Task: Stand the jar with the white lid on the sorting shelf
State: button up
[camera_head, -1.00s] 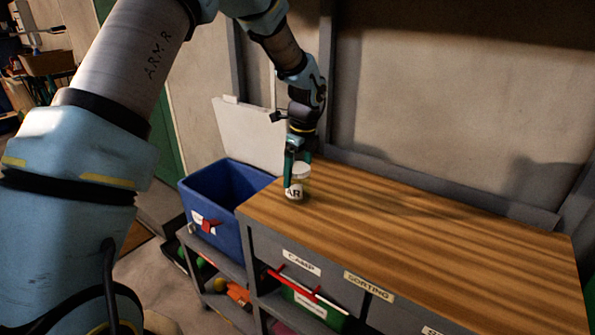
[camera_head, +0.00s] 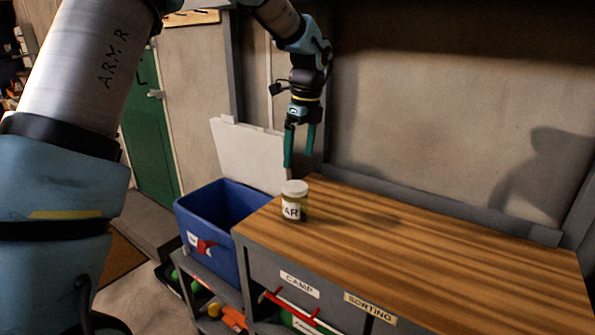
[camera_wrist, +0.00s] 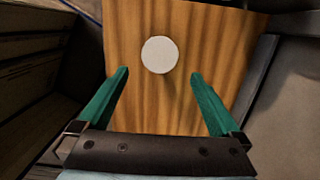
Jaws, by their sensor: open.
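The jar with the white lid (camera_head: 294,203) stands upright on the wooden top of the sorting shelf (camera_head: 420,240), near its left end. Its label shows the letters "AR". In the wrist view the round white lid (camera_wrist: 160,55) is seen from above, beyond the fingertips. My gripper (camera_head: 299,166) is open and empty, above and slightly behind the jar, apart from it. In the wrist view its two green fingers (camera_wrist: 160,75) are spread wide with bare wood between them.
A blue bin (camera_head: 222,225) with its pale lid (camera_head: 248,155) raised stands left of the shelf. Below the top are bays labelled CAMP and SORTING (camera_head: 370,306), with several items inside. The wooden top right of the jar is clear. A wall stands behind.

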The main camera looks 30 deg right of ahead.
jog(key=shift+r, duration=0.45)
jog(key=a+f+n, duration=0.3)
jog(key=a+n, duration=0.9)
jog(key=a, duration=0.7)
jog(key=s+a+f+n, duration=0.2)
jog(key=s+a+n, duration=0.2)
jog(key=a+n, duration=0.4)
jog(key=s+a+f+n, duration=0.2)
jog(key=s+a+n, duration=0.3)
jog(key=a+n, duration=0.4)
jog(key=shift+s+a+f+h, duration=0.15)
jog(key=shift+a+f+h, duration=0.2)
jog(key=shift+a, duration=0.5)
